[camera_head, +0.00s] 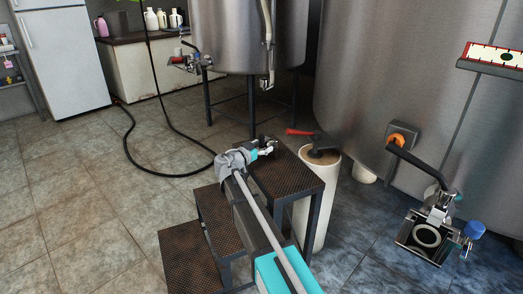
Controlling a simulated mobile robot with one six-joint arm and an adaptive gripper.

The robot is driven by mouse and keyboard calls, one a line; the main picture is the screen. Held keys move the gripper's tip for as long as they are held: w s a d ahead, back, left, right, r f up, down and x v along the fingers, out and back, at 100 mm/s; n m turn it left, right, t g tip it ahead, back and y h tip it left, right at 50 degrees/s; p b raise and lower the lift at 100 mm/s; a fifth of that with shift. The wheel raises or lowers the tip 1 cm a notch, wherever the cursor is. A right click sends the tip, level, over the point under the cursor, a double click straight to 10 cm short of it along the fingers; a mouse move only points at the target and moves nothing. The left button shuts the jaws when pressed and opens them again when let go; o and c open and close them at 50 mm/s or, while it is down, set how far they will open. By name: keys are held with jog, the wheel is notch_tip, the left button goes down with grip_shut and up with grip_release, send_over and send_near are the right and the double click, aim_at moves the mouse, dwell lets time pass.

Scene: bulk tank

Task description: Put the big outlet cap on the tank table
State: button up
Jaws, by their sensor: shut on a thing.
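My gripper (264,149) is over the far left part of the dark, perforated top of the stepped metal stand (287,176), the likely tank table. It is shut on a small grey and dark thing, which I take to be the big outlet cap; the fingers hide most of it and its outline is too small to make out. I cannot tell whether it touches the top. The tank's outlet fitting (427,236) at the lower right shows a pale round ring facing out.
A white cylinder (313,205) with a dark, red-handled tool on it stands right of the stand. A large steel tank (400,70) fills the right. A second tank (230,35) on legs stands behind. A black hose (130,135) lies on the tiles. Floor at left is free.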

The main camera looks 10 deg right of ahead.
jog(key=shift+f, duration=0.15)
jog(key=o, duration=1)
jog(key=shift+r, duration=0.2)
jog(key=shift+s+a, duration=0.15)
jog(key=v, duration=1.1)
jog(key=shift+s+a, duration=0.15)
jog(key=shift+a, duration=0.2)
